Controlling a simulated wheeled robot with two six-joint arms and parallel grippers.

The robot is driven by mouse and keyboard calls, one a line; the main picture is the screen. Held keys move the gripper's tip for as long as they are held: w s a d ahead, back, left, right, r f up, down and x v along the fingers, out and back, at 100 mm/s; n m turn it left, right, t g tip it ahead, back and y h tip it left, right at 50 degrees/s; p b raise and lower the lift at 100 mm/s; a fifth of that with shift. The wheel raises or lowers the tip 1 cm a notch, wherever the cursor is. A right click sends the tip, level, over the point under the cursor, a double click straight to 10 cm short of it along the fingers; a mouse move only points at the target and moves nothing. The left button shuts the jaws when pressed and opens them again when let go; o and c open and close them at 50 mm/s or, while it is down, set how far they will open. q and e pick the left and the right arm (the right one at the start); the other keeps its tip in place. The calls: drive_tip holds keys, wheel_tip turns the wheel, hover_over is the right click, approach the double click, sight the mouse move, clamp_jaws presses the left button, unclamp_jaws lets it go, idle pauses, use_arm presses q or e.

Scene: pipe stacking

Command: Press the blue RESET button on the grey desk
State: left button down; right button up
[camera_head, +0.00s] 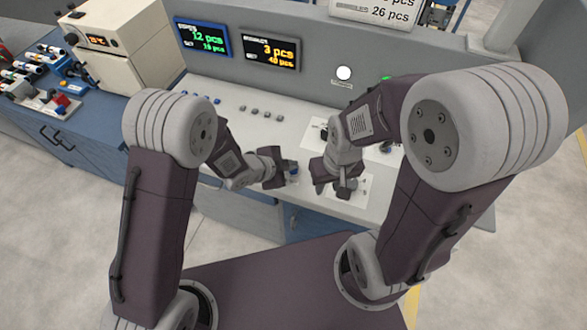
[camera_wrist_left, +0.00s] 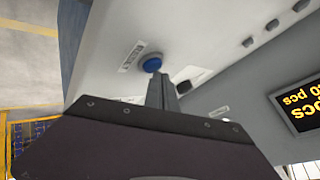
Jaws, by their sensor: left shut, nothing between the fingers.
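The blue button (camera_wrist_left: 152,64) sits on the light grey desk (camera_head: 237,100), with a small printed label (camera_wrist_left: 132,56) beside it in the left wrist view. My left gripper (camera_head: 291,172) is low over the desk's front part. In the left wrist view its fingertips (camera_wrist_left: 161,80) are shut and empty, right at the button's lower edge; I cannot tell if they touch it. In the head view the button is not clearly visible near the gripper. My right gripper (camera_head: 346,190) hangs over the desk to the right, over a white sheet; its finger opening is not clear.
A row of grey knobs (camera_head: 262,113) lies farther back on the desk. A dark square part (camera_wrist_left: 183,87) sits close to the button. Two display panels (camera_head: 271,53) stand on the back wall. A blue bench with a beige machine (camera_head: 121,45) is at the left.

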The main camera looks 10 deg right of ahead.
use_arm(q)
drive_tip(key=shift+f+b, duration=0.3)
drive_tip(key=shift+f, duration=0.05)
idle(0.5)
drive_tip(key=shift+r+p, duration=0.65)
drive_tip(key=shift+r, duration=0.2)
drive_tip(key=shift+r, duration=0.1)
wheel_tip(320, 180, up, 5)
drive_tip(key=p, duration=0.4)
drive_tip(key=shift+w, duration=0.1)
